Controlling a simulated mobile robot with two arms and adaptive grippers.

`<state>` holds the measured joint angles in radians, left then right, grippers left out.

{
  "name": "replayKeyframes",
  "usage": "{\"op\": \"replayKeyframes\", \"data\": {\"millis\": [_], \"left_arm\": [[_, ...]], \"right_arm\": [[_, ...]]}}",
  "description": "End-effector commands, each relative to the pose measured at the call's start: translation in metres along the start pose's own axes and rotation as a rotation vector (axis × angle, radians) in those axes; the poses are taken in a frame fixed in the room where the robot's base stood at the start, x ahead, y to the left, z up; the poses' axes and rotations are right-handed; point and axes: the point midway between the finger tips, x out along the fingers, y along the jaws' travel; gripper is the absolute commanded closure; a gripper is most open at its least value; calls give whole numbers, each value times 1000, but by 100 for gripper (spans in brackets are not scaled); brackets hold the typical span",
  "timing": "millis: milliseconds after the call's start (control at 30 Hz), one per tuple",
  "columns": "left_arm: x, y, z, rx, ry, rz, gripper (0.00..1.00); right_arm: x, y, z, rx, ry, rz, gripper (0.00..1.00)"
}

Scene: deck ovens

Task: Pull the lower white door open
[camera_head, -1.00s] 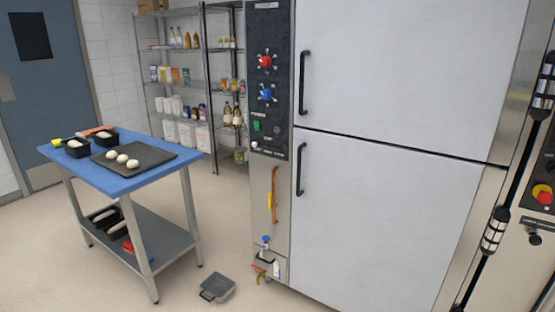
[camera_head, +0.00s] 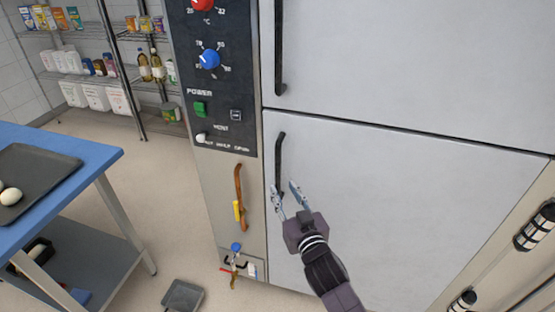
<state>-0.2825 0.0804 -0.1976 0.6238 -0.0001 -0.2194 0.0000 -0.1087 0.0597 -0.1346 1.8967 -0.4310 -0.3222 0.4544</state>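The lower white door (camera_head: 400,210) is closed below the upper white door (camera_head: 400,60), with a dark seam between them. Its black vertical handle (camera_head: 280,155) is near the door's left edge. My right gripper (camera_head: 283,190) is open at the lower end of this handle, with its two fingers apart. One finger overlaps the handle's lower end in the picture; I cannot tell whether it touches. My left gripper is not in view.
A control panel (camera_head: 212,110) with red and blue knobs is left of the doors. An orange-brown handle (camera_head: 239,195) and a small tap (camera_head: 236,248) are below it. A blue table (camera_head: 95,157) stands at left. A grey scale-like object (camera_head: 183,296) lies on the floor.

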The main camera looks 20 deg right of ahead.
Motion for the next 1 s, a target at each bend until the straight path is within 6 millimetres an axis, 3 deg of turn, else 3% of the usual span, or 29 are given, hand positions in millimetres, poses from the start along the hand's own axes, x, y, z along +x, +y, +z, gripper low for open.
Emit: {"op": "replayKeyframes", "data": {"millis": [33,100,200,433,700,1000], "left_arm": [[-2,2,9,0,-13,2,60],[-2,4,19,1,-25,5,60],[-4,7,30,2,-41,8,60],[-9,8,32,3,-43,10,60],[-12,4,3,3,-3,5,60],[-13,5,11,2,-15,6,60]], "right_arm": [[-2,1,-20,4,33,5,70],[-2,3,-37,10,62,8,70],[1,3,-47,13,79,10,70],[31,4,-50,12,80,10,70],[64,4,-51,13,78,9,70],[74,4,-52,12,78,9,70]]}}
